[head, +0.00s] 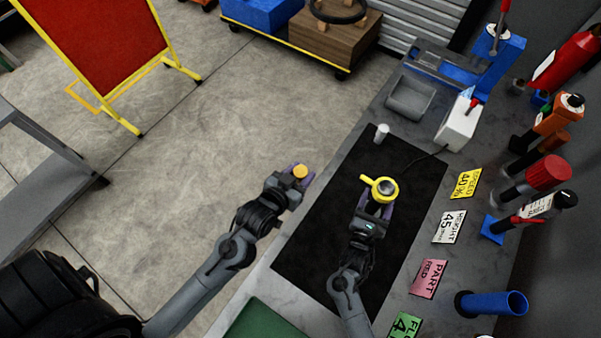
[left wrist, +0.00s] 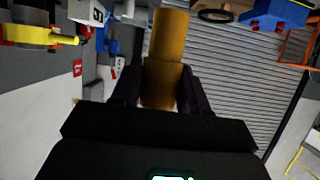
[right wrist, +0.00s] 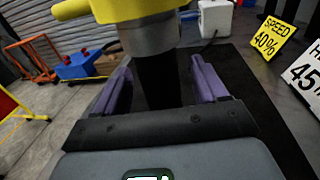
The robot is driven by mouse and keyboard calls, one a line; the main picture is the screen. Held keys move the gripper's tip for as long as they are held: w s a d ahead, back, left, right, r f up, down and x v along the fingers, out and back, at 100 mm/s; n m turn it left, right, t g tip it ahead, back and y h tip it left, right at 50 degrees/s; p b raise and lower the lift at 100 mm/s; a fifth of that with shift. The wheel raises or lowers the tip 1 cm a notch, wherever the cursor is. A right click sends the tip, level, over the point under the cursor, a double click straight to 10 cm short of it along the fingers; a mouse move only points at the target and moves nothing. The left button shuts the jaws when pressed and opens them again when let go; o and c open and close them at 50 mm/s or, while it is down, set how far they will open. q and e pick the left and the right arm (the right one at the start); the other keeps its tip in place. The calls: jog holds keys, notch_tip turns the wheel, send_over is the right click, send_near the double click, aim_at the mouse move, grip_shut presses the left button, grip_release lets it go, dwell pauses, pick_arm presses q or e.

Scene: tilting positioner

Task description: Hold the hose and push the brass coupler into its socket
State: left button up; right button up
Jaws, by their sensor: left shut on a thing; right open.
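The brass coupler (head: 300,171) is a gold cylinder between the fingertips of my left gripper (head: 291,180), off the left edge of the bench. In the left wrist view the coupler (left wrist: 165,75) stands out lengthwise from the fingers. A yellow fitting with a side handle (head: 369,182) and a grey round opening, seemingly the socket, is over the black mat. My right gripper (head: 377,208) is open just below it in the picture. In the right wrist view a grey collar (right wrist: 150,38) sits under the yellow body, and a dark hose-like column (right wrist: 158,82) runs down between the spread fingers.
The black mat (head: 325,215) lies on the grey bench. A small grey cylinder (head: 381,132) and a white box with a cable (head: 459,122) stand at its far end. Sign cards (head: 449,226) and upright tools line the right side. Open floor lies left of the bench.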

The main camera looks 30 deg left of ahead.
jog(key=shift+w+a+b, duration=0.2)
jog(key=shift+w+b, duration=0.2)
jog(key=shift+w, duration=0.85)
jog(key=shift+c, duration=0.5)
grip_shut()
dwell(0.6)
